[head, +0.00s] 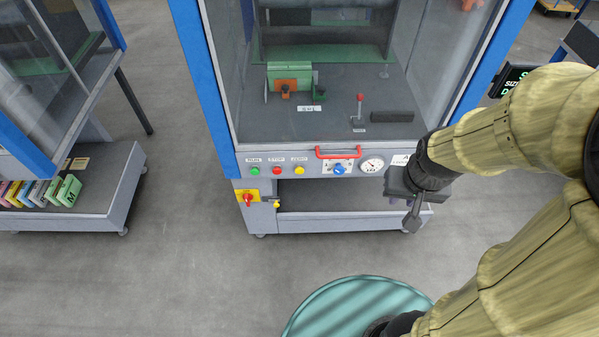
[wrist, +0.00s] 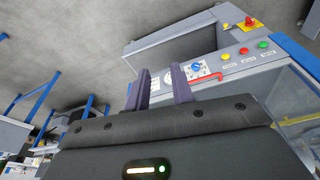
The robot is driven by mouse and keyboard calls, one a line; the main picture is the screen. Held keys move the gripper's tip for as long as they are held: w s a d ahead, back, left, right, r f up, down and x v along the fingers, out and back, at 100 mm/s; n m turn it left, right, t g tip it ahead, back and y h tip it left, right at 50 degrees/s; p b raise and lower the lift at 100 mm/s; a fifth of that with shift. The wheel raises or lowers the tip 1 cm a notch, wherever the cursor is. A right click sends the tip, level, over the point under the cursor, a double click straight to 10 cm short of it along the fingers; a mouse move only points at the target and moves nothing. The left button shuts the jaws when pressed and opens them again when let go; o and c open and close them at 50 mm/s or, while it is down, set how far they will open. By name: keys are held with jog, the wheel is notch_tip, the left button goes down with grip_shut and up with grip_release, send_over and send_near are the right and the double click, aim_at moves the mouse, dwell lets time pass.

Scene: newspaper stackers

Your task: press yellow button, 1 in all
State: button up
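The yellow button (head: 299,170) is a small round cap on the grey front panel of the middle machine. It is right of the green button (head: 255,171) and the red button (head: 277,170). It also shows in the wrist view (wrist: 225,57), beside the red button (wrist: 244,51) and the green button (wrist: 263,44). My gripper (head: 412,220) is at the right end of that panel, well to the right of the yellow button and apart from it. In the wrist view its two dark purple fingers (wrist: 161,70) stand apart with nothing between them.
A red handle (head: 338,153), a blue knob (head: 339,169) and a gauge (head: 372,164) lie between the yellow button and my gripper. A red rotary switch on a yellow plate (head: 247,198) is at lower left. The floor (head: 190,255) in front is clear.

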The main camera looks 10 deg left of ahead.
grip_shut()
dwell(1.4)
